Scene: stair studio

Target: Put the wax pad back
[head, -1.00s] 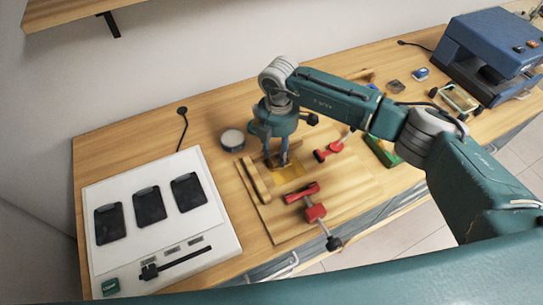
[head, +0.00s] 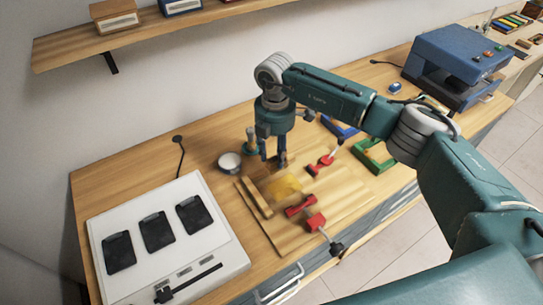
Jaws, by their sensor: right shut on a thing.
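My right gripper (head: 281,164) points down over the back part of the wooden work board (head: 330,205). It is shut on a small brownish thing at its fingertips, mostly hidden by the fingers; I cannot tell for sure that this is the wax pad. A blurred yellow patch (head: 286,187) shows on the board just in front of the gripper. A wooden strip (head: 256,199) lies along the board's left side. Two red clamps, one at the front (head: 316,221) and one at the back (head: 318,166), sit at the board. My left gripper is out of view.
A white panel (head: 205,250) with three black pads stands at the left. A round grey tin (head: 229,161) and a green upright thing (head: 250,142) stand behind the board. A green frame (head: 372,162) and a blue press (head: 455,65) are at the right. A shelf (head: 75,48) hangs above.

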